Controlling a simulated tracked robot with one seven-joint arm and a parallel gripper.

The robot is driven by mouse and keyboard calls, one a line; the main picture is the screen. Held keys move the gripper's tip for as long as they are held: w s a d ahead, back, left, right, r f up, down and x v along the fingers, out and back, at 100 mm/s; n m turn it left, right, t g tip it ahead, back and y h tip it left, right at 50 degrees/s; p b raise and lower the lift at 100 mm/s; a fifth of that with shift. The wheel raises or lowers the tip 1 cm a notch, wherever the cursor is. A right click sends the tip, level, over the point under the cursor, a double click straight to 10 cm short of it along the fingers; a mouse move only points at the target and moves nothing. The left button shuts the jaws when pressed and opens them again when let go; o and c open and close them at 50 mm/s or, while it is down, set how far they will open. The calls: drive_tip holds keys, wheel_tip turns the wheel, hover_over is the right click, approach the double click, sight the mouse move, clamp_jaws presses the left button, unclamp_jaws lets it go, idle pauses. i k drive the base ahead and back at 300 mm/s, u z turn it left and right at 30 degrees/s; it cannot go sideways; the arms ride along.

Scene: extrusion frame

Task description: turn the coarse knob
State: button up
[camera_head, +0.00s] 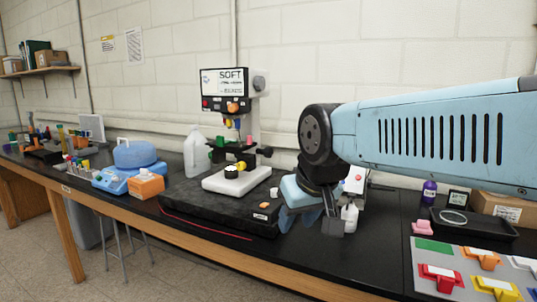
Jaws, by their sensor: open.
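A white and black instrument (222,88) with a "SOFT" label stands at the back of the black bench. A round grey knob (259,83) sits on the right side of its head, and a small orange knob (233,106) is on its front. I cannot tell for sure which one is the coarse knob. My gripper (313,220) hangs from my light-blue arm, right of and in front of the instrument, pointing down. It is open, apart from both knobs, and nothing shows between its fingers.
A black slab (190,207) carries a white plate (237,180) below the instrument. A clear jug (197,152), a blue device (135,163) and an orange box (147,186) stand left. A small white bottle (350,218) is close to my gripper. Coloured clips on a panel (462,262) lie front right.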

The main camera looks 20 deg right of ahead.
sight(267, 152)
drive_tip(key=z, duration=0.1)
drive_tip(key=i, duration=1)
